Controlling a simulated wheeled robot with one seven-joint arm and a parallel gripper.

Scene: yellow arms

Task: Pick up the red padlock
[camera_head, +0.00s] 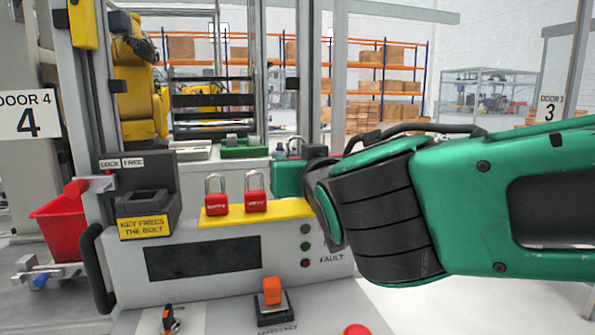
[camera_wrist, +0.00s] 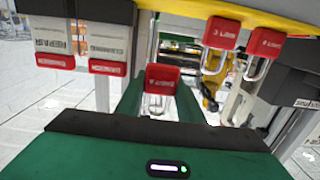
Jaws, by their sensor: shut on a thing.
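A red padlock (camera_wrist: 162,80) sits between the fingers of my gripper (camera_wrist: 160,98) in the wrist view, its silver shackle towards the gripper's body. My gripper is shut on it. Two other red padlocks, a left one (camera_head: 216,196) and a right one (camera_head: 255,192), stand upright on the yellow ledge (camera_head: 285,211). They also show in the wrist view (camera_wrist: 221,33) (camera_wrist: 263,42), apart from my gripper.
A dark box (camera_head: 148,197) marked "key frees the bolt" stands left of the ledge. Below are a panel with a black screen (camera_head: 203,258), an orange switch (camera_head: 272,290) and a red button (camera_head: 356,330). A red bin (camera_head: 62,222) hangs at left. Metal posts stand behind.

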